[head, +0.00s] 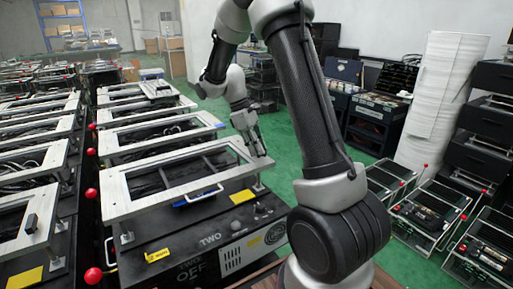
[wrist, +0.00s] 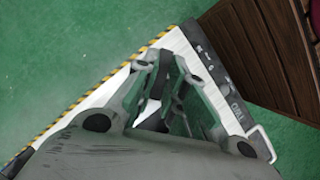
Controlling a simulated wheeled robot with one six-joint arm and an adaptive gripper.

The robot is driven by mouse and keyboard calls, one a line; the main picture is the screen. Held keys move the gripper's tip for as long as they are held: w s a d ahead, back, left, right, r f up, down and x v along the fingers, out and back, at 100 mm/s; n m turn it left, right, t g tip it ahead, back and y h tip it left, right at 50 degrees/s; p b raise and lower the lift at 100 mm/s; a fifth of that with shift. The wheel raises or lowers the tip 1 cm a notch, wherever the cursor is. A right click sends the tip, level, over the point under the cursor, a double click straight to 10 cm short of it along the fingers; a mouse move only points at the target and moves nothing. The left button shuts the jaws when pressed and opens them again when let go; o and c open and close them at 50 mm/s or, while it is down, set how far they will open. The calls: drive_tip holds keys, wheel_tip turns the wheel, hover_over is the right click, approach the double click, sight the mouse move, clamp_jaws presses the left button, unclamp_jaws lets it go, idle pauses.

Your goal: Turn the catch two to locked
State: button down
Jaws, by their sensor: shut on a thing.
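In the head view my gripper (head: 256,150) is at the far right corner of the light metal frame on the dark unit (head: 225,240) marked TWO. In the wrist view my gripper (wrist: 165,105) has its fingers closed in over a white panel (wrist: 180,45) with a yellow and black striped edge. It is shut on a small part, which I take to be the catch. The fingers hide most of that part, so its angle cannot be told. A dark strip (wrist: 215,80) on the panel has small pale lettering, partly hidden.
Similar metal frames (head: 155,130) stand in rows behind and to the left. Red balls (head: 92,194) on rods line the gap between rows. A brown wooden box (wrist: 265,45) stands beside the panel. Green floor (wrist: 60,60) is clear on the other side.

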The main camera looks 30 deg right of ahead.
drive_tip(key=m+y, duration=0.1)
drive_tip(key=m, duration=0.2)
drive_tip(key=shift+w+d+m+g, duration=0.1)
drive_tip(key=shift+d+m+g, duration=0.05)
drive_tip(key=shift+m+g, duration=0.2)
drive_tip(key=shift+d+m+y, duration=0.1)
drive_tip(key=shift+m+y, duration=0.7)
drive_tip(key=shift+m, duration=0.95)
drive_tip(key=c, duration=1.5)
unclamp_jaws()
drive_tip(key=v, duration=1.2)
drive_tip(key=shift+w, duration=0.2)
